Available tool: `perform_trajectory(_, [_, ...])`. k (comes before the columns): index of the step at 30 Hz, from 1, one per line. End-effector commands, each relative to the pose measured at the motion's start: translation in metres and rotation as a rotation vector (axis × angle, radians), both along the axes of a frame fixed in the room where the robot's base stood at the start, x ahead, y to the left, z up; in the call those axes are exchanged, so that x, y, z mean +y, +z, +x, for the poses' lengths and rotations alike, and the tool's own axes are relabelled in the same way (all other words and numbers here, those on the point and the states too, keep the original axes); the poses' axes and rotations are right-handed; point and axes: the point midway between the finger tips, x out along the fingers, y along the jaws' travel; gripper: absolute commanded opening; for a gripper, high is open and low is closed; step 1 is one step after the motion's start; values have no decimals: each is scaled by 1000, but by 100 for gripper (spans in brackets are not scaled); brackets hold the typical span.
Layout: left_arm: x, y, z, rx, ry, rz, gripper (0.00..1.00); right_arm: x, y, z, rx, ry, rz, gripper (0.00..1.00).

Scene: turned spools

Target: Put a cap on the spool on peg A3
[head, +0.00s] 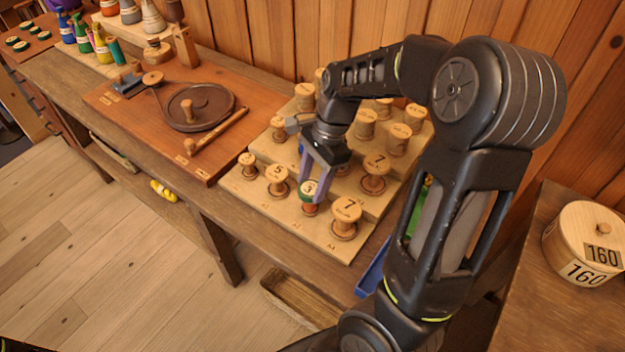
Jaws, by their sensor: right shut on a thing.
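A stepped wooden peg board (310,228) on the bench holds turned spools in rows. In its front row, third from the left, a green cap (306,187) with a pale top marked 3 sits at the top of a small spool (310,209). My right gripper (314,185) reaches down from above, its fingers on either side of the green cap and shut on it. Whether the cap is fully seated on the spool I cannot tell. The small peg labels are too small to read. My left gripper is not in view.
Spools stand close on both sides, one marked 5 (277,175) and one marked 7 (346,208). More spools stand on the higher steps, partly behind my arm. A wooden board with a round dark dish (215,118) lies left. A round box marked 160 (575,240) stands right.

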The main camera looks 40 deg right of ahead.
Motion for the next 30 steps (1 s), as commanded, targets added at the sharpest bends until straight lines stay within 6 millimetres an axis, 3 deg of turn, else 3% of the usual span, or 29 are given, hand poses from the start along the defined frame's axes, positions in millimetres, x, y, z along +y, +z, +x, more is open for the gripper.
perform_trajectory(29, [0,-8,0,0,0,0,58,0,-13,0,0,0,0,10])
perform_trajectory(30, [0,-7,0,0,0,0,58,0,-12,0,0,0,0,51])
